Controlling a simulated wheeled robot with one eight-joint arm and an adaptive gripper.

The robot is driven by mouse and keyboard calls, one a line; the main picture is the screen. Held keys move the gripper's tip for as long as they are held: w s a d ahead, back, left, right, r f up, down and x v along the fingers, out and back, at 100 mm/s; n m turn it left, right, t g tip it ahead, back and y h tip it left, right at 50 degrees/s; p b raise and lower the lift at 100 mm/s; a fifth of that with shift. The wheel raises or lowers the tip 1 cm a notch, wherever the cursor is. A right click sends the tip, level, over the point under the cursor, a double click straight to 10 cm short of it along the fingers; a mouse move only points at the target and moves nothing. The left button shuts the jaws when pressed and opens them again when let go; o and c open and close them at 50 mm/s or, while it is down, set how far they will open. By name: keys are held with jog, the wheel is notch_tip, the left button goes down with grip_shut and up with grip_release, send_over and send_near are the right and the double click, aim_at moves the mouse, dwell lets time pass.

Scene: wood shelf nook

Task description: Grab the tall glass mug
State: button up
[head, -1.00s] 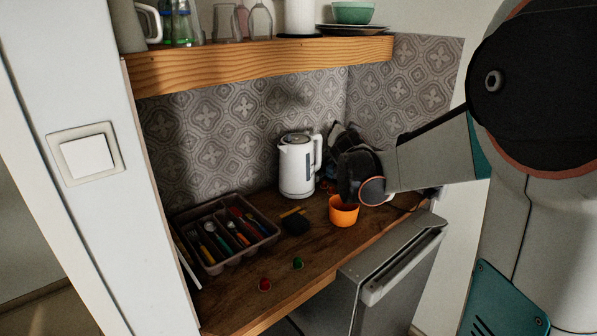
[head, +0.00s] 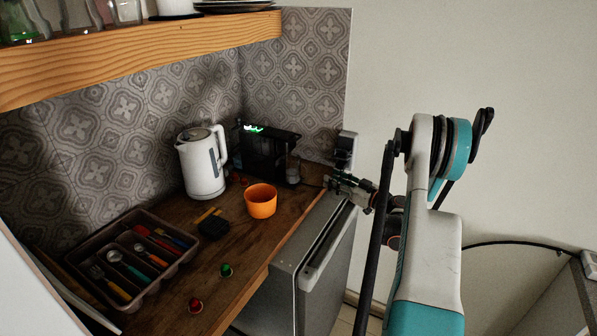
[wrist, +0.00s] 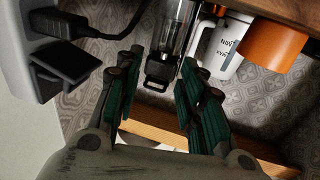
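Clear glassware stands on the wooden shelf at the top left of the head view, cut off by the frame edge. It includes a glass with a green tint (head: 20,28) and other clear glasses (head: 76,14). I cannot tell which is the tall glass mug. My gripper (head: 352,188) is by the counter's right end, beside the black coffee machine (head: 268,152), well below and right of the glassware. In the wrist view my gripper (wrist: 160,62) has its two fingers spread with nothing between them. No glass mug is recognisable there.
The counter holds a white kettle (head: 201,163), orange cup (head: 261,201), cutlery tray (head: 182,256), and red (head: 195,305) and green (head: 226,270) capsules. The wooden shelf (head: 150,53) overhangs it. A wall socket with a plug (wrist: 62,25) is close to my gripper.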

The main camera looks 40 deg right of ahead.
aim_at(306, 178)
jog(key=shift+s+f+y, duration=0.2)
jog(key=shift+f+y, duration=0.1)
jog(key=shift+f, duration=0.6)
jog(key=b+x, duration=0.1)
jog(key=x, duration=0.6)
jog(key=shift+b+x, duration=1.15)
jog(key=shift+x, duration=1.9)
jog(key=shift+a+r, duration=0.1)
jog(key=shift+r, duration=0.15)
grip_shut()
